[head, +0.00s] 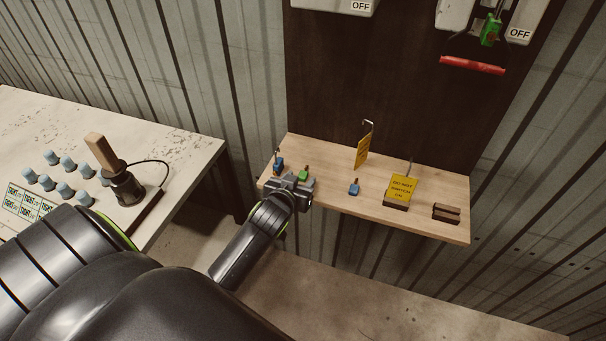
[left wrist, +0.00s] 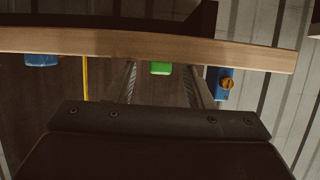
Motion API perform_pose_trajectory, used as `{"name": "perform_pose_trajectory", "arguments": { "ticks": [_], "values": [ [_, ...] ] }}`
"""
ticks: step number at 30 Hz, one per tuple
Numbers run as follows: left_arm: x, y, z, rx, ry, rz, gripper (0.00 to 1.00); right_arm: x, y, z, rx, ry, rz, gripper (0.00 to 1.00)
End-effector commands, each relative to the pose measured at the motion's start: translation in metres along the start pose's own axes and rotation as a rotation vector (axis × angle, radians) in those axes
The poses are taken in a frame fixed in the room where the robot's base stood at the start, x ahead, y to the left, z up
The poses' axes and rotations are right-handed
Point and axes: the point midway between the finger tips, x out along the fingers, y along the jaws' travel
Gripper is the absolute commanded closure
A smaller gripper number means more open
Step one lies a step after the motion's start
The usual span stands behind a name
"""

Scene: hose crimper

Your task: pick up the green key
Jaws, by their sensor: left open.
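The green key (head: 304,174) is a small green piece on the wooden shelf (head: 330,193), near its left end. My left gripper (head: 296,182) is at the shelf's front left, close beside the green key, and partly hides it. In the left wrist view the green key (left wrist: 160,68) shows between my two open fingers (left wrist: 160,84), partly hidden by the shelf edge. I see no contact between the fingers and the key. My right gripper is not in view.
Blue pieces stand either side of the green key: one at left (head: 278,164), one at right (head: 354,188). A yellow tag (head: 361,153), a yellow sign (head: 402,188) and a brown block (head: 446,212) are farther right. A white table (head: 190,152) is at left.

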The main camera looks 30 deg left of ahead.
Motion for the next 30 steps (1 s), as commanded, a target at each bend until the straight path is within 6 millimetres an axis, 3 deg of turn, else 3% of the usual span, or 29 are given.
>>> {"name": "perform_pose_trajectory", "arguments": {
  "ticks": [5,15,23,30],
  "values": [
    [0.0,0.0,0.0,0.0,0.0,0.0,0.55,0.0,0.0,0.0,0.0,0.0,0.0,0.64],
    [0.0,0.0,0.0,-0.001,0.0,0.0,1.0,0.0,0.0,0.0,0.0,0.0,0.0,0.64],
    [-0.001,0.0,-0.002,-0.001,0.001,0.0,1.0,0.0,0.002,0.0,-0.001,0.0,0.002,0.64],
    [-0.013,0.0,-0.033,0.0,0.006,0.001,1.0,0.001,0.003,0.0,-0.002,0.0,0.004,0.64]
  ]
}}
